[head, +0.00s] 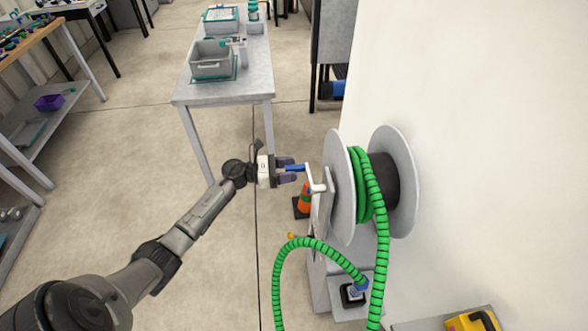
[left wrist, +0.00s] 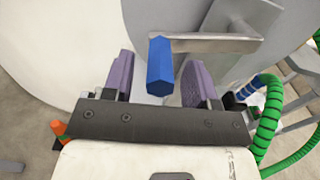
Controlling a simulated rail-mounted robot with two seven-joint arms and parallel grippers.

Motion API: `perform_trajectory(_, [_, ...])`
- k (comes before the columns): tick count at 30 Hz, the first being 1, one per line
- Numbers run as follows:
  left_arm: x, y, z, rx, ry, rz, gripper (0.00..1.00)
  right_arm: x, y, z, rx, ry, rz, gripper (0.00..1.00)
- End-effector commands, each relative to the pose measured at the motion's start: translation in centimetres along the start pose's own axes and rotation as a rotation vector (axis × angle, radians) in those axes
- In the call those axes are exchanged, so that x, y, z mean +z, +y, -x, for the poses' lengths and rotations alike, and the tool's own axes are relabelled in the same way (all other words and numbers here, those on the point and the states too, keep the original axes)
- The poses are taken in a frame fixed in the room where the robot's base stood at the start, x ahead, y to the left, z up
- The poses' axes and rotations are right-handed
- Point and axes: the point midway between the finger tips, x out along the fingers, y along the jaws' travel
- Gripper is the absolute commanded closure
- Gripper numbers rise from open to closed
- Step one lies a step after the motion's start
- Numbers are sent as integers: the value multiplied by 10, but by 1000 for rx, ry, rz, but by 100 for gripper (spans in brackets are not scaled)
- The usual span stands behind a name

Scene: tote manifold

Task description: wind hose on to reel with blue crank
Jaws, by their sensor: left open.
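The hose reel (head: 404,180) has grey discs and a dark drum, and stands by the white wall. Green ribbed hose (head: 361,190) is partly wound on it, with a long loop hanging down in front. The crank arm (head: 313,178) is on the reel's left side and ends in a blue handle (head: 296,168). My left gripper (head: 289,171) is open at the blue handle. In the left wrist view the handle (left wrist: 160,66) stands between the two purple fingers, with gaps on both sides. The hose (left wrist: 268,125) shows at the right there. My right gripper is not in view.
A grey table (head: 215,92) with a grey bin (head: 212,60) stands behind the gripper. An orange cone (head: 304,200) is on the floor beside the reel. A yellow case (head: 472,321) sits at the lower right. The floor at left centre is clear.

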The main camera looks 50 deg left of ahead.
Motion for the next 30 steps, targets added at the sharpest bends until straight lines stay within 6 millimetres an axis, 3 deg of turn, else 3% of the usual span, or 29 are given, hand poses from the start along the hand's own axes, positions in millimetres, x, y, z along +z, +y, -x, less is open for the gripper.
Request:
perform_trajectory(6, [0, 0, -15, 1, 0, 0, 47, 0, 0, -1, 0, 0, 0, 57])
perform_trajectory(17, [0, 0, -17, 1, 0, 0, 47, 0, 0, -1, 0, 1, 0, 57])
perform_trajectory(30, [0, 0, -17, 0, 0, 0, 88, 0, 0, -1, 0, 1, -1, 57])
